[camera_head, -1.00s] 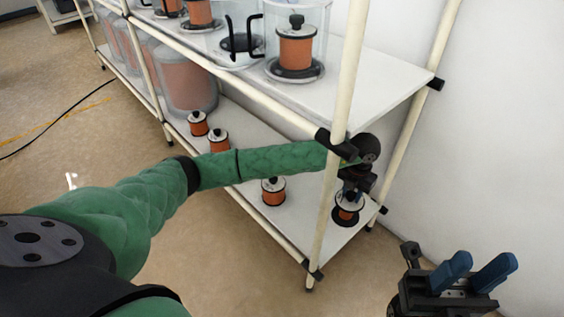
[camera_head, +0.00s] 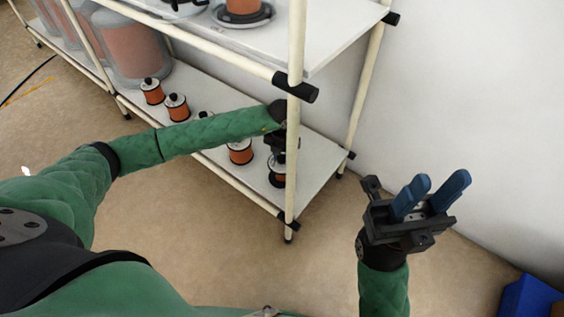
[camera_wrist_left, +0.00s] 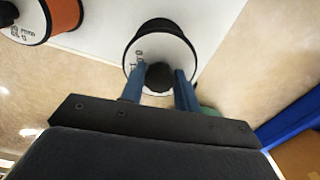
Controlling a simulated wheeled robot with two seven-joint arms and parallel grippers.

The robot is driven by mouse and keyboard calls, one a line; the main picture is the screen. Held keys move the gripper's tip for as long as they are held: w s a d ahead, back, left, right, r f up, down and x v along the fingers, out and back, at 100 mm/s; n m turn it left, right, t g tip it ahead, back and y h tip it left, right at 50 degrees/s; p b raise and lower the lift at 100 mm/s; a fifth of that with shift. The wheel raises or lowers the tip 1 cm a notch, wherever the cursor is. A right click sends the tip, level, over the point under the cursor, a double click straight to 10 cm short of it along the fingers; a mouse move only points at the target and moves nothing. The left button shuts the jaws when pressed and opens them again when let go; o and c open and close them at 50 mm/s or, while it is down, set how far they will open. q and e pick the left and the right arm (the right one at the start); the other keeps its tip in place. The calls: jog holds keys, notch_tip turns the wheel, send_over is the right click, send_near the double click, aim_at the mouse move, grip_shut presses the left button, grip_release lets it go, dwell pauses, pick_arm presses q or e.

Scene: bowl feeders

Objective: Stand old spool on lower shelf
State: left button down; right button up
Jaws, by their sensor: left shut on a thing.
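The old spool (camera_head: 277,178) has a pale top disc, dark rims and a dark knob. It is upright at the near right end of the lower shelf (camera_head: 318,160); I cannot tell whether its base touches the board. My left gripper (camera_head: 281,148) is above it, shut on its knob, partly hidden by the shelf post. In the left wrist view the spool's labelled top (camera_wrist_left: 134,62) shows around the knob between the blue fingertips (camera_wrist_left: 160,78). My right gripper (camera_head: 426,192) is open and empty, out in front of the wall.
An orange spool (camera_head: 240,153) stands just left of the held one, with several more further left. Large clear tubs (camera_head: 132,50) stand beyond them. The upper shelf (camera_head: 335,35) and its posts (camera_head: 294,120) bound the space. A blue box (camera_head: 530,297) is at lower right.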

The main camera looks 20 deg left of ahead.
pick_arm(q)
jog(key=shift+f+b, duration=0.3)
jog(key=shift+f, duration=1.35)
jog(key=c, duration=1)
grip_release()
jog(key=shift+c, duration=0.2)
notch_tip(320, 180, up, 12)
jog(key=p, duration=0.2)
jog(key=shift+p, duration=0.35)
